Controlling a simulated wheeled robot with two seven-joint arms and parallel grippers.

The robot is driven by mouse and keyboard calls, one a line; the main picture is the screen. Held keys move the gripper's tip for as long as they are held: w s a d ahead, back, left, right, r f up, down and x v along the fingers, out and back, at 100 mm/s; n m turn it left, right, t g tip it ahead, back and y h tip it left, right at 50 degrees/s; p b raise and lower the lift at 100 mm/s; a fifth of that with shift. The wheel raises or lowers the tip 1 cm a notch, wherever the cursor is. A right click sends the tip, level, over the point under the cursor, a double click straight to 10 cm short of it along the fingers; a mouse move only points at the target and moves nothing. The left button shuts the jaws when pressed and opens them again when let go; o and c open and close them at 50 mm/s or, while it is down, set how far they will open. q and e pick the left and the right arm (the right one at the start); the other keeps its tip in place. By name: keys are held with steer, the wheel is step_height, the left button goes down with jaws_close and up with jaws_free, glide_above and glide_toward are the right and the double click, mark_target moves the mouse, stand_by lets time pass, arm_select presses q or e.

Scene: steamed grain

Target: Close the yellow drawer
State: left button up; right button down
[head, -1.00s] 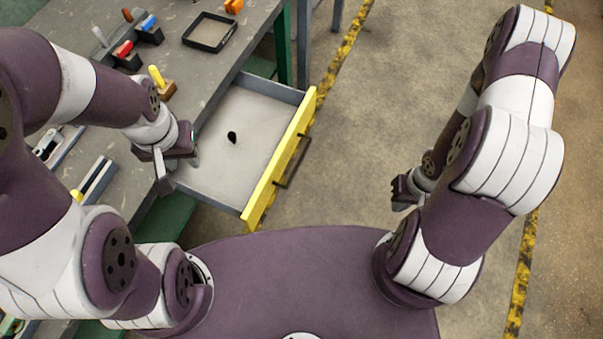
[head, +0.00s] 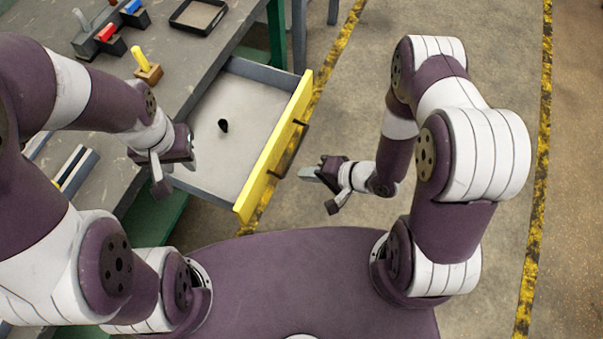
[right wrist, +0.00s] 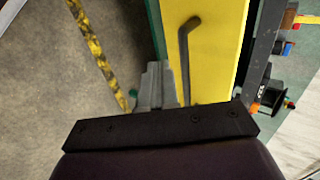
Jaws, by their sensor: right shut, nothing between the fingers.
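The yellow drawer front (head: 262,165) stands out from the workbench at the middle of the head view, so the drawer is open. Its dark bar handle (head: 288,152) is on the outer face. The handle also shows in the right wrist view (right wrist: 186,55), on the yellow face (right wrist: 218,60). My right gripper (head: 304,173) is shut and empty, just right of the drawer front near the handle. Its fingertips (right wrist: 156,72) point toward the yellow face; whether they touch it cannot be told. My left gripper (head: 190,160) hangs by the drawer's left side; its jaw state is unclear.
A small black object (head: 223,126) lies in the drawer. The grey workbench (head: 185,62) holds a black tray (head: 198,14), a yellow-handled item in a wooden block (head: 147,68) and red and blue handled items. Floor right of the drawer is clear, with yellow-black tape.

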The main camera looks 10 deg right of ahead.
steer(key=shift+w+a+r, duration=0.2)
steer(key=shift+w+a, duration=0.05)
steer(key=shift+a, duration=0.25)
steer(key=shift+w+a+r, duration=0.15)
steer(key=shift+w+a, duration=0.1)
steer(key=shift+a, duration=0.2)
steer(key=b, duration=0.2)
glide_above(217, 147)
steer(key=d, duration=0.1)
steer(key=shift+s+f, duration=0.1)
steer(key=shift+s, duration=0.2)
steer(key=shift+w+a, duration=0.3)
steer(key=shift+a, duration=0.15)
steer(key=shift+r, duration=0.2)
